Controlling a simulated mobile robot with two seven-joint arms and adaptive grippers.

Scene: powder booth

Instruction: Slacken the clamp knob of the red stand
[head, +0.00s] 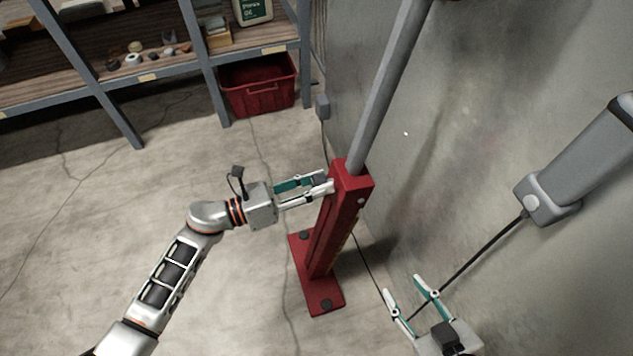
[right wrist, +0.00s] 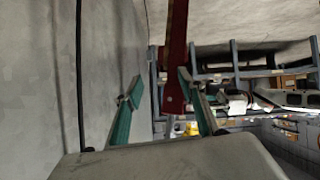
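The red stand (head: 338,225) stands upright on its red foot plate (head: 322,299), close to the grey wall. A grey pole (head: 388,85) rises out of its top. The stand also shows in the right wrist view (right wrist: 175,55), beyond the open fingers. My left gripper (head: 327,182) is at the left side of the stand's top. Its fingertips are close together around a small dark grey piece, the clamp knob (head: 319,179), mostly hidden by the fingers. My right gripper (head: 401,284) is open and empty, to the right of the stand and apart from it.
The grey wall (head: 500,130) is close on the right. A grey box-like device (head: 548,198) with a thin dark rod is on the right, near my right gripper. A shelf rack (head: 150,75) and a red bin (head: 258,85) stand at the back. The floor at left is clear.

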